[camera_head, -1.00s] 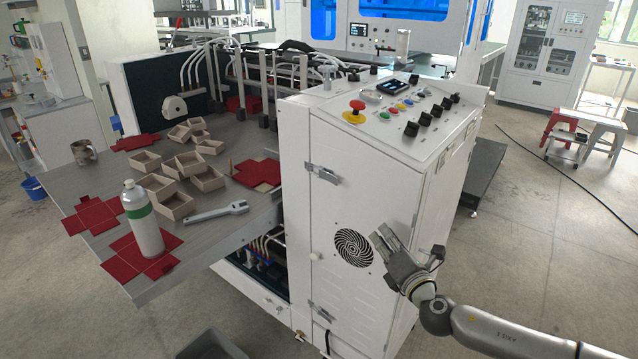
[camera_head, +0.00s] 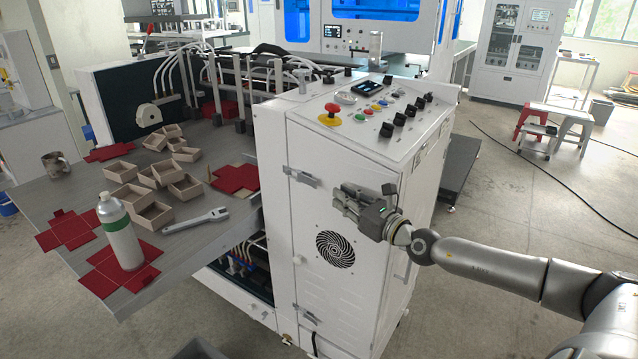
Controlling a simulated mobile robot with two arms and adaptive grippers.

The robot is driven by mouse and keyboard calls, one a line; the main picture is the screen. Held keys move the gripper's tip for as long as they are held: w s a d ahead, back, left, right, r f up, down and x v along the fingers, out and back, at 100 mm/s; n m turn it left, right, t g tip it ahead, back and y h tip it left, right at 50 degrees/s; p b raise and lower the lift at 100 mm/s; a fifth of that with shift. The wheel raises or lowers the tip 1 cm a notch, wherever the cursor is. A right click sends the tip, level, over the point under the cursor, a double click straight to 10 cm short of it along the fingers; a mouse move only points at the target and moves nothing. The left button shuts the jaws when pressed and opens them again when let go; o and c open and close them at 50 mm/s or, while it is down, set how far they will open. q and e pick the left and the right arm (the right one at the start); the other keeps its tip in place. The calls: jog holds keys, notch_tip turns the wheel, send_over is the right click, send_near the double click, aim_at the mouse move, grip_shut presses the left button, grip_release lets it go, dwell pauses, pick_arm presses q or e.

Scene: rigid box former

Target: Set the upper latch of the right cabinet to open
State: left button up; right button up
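The right cabinet (camera_head: 330,260) is a white box with a sloped control panel on top and a round black fan grille in its front door. Its upper latch (camera_head: 302,176) is a small grey metal piece at the door's upper left edge. The lower latch (camera_head: 306,315) sits near the bottom of the same edge. My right gripper (camera_head: 339,198) is in front of the door, to the right of the upper latch and slightly lower, with a gap between them. Its fingers point left; whether they are parted is hard to see. My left gripper is out of view.
The control panel (camera_head: 365,112) carries a red emergency button (camera_head: 330,114) and several knobs. Left of the cabinet, a grey table (camera_head: 185,245) holds small boxes, red cardboard blanks, a bottle (camera_head: 119,234) and a wrench (camera_head: 197,220). Open floor lies to the right.

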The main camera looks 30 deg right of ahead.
aim_at(319, 184)
jog(key=w, duration=0.5)
jog(key=w+a, duration=0.1)
jog(key=w, duration=0.1)
jog(key=shift+w+p, duration=0.2)
jog(key=shift+p, duration=0.15)
jog(key=shift+w+a, duration=0.2)
jog(key=shift+w, duration=0.7)
grip_shut()
